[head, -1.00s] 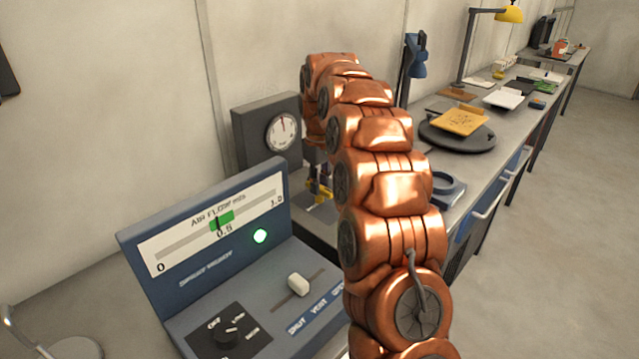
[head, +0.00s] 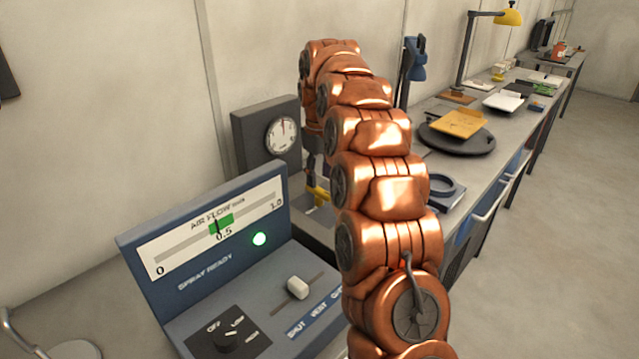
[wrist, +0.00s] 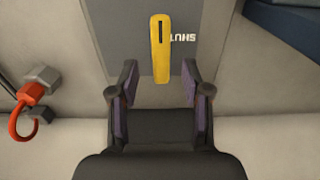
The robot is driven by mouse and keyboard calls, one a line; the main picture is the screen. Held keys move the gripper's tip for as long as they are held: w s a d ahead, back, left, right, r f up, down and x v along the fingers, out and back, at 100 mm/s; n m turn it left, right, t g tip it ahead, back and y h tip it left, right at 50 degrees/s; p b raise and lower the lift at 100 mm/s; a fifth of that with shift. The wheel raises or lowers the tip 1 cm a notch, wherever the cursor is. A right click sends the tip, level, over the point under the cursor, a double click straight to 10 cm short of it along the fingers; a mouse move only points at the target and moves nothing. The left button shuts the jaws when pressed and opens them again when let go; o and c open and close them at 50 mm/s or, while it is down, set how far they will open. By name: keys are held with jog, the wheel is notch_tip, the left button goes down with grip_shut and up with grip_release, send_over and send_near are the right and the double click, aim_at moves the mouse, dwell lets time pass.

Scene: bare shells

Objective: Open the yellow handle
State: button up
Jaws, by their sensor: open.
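The yellow handle (wrist: 159,50) is a narrow lever with a dark slot near one end. In the wrist view it lies lengthwise over a grey plate (wrist: 118,45), beside the printed word "SHUT". My gripper (wrist: 158,75) is open, with one finger on each side of the handle's near end. I cannot tell whether a finger touches it. In the head view the yellow handle (head: 318,194) shows as a small patch by the gauge box, mostly hidden behind my copper arm. My gripper is mostly hidden there.
A blue control panel (head: 195,305) with a green light and a white slider stands in front left. A dark gauge box (head: 262,170) stands behind the handle. An orange hook (wrist: 27,103) shows at left in the wrist view. A bench (head: 490,165) with trays and lamps runs back right.

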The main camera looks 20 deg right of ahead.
aim_at(319, 191)
jog(key=shift+r, duration=1.9)
jog(key=shift+s, duration=0.1)
jog(key=shift+s+a+r, duration=0.1)
jog(key=shift+s+a, duration=0.15)
jog(key=s+a+f+m, duration=0.1)
jog(key=s+a, duration=0.3)
jog(key=s, duration=0.6)
jog(key=s+a+m+g, duration=0.1)
jog(key=s+a, duration=0.2)
jog(key=s, duration=0.7)
jog(key=s+a+f+m, duration=0.1)
jog(key=s+a, duration=0.3)
jog(key=s, duration=0.6)
jog(key=s+f+m, duration=0.1)
jog(key=s+f, duration=0.5)
jog(key=s, duration=0.8)
jog(key=shift+a+f+m+g+p, duration=0.2)
jog(key=shift+a+m+g+p, duration=0.15)
jog(key=shift+m+g+p, duration=0.1)
